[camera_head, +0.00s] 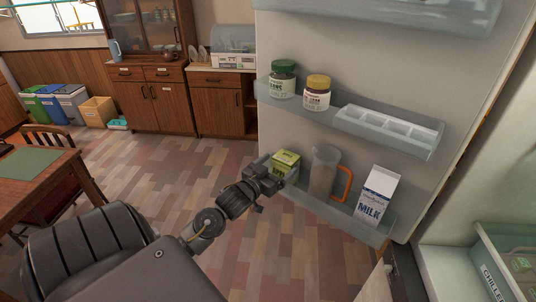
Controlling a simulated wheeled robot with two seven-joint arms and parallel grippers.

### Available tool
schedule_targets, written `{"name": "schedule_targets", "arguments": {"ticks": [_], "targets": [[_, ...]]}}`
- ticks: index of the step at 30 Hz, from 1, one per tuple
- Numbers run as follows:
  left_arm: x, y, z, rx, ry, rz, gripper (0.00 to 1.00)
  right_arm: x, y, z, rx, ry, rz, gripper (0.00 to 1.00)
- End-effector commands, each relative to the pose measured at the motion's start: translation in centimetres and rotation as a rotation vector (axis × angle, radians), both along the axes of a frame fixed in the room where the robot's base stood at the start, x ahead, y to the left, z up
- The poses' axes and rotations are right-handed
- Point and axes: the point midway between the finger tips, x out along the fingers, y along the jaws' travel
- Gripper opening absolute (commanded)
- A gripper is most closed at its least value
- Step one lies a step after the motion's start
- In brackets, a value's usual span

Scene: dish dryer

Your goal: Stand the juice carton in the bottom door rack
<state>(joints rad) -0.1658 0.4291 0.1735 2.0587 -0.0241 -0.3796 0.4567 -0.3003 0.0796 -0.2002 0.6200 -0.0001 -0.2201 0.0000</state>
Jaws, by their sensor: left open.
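A green carton (286,161), which looks like the juice carton, is at the left end of the bottom door rack (366,230). It looks upright, and its lower part is partly hidden by the gripper and the rack wall. My left gripper (272,177) is open, right at the carton's left front side. I cannot tell whether the fingers touch it. My right gripper is not in view.
The same rack holds a clear jug (323,172) with an orange handle and a white and blue milk carton (377,194). The rack above holds two jars (283,80) and an egg tray (388,127). A chiller drawer (505,262) is at lower right. Floor left of the door is clear.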

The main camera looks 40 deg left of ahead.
Motion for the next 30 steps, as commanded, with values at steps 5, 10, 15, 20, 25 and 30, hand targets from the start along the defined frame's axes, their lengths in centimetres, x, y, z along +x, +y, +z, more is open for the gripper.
{"name": "schedule_targets", "arguments": {"ticks": [5,10,15,20,25,30], "targets": [[-3.2,-0.3,-0.2,0.001,0.0,0.0,0.9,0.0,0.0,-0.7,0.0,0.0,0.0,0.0],[-4.8,-0.4,0.0,0.0,-0.002,0.001,0.9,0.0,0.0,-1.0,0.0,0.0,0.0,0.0],[-5.2,-0.4,0.1,0.0,-0.001,0.001,0.9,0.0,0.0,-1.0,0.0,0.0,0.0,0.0],[-5.2,-0.4,0.1,0.0,-0.002,0.001,0.9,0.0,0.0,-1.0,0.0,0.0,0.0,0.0],[-5.0,-0.3,-0.9,-0.003,0.017,0.005,0.9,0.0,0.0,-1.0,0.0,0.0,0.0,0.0],[-4.7,0.6,-10.1,-0.015,0.181,0.04,0.9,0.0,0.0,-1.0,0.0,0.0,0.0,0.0]]}}
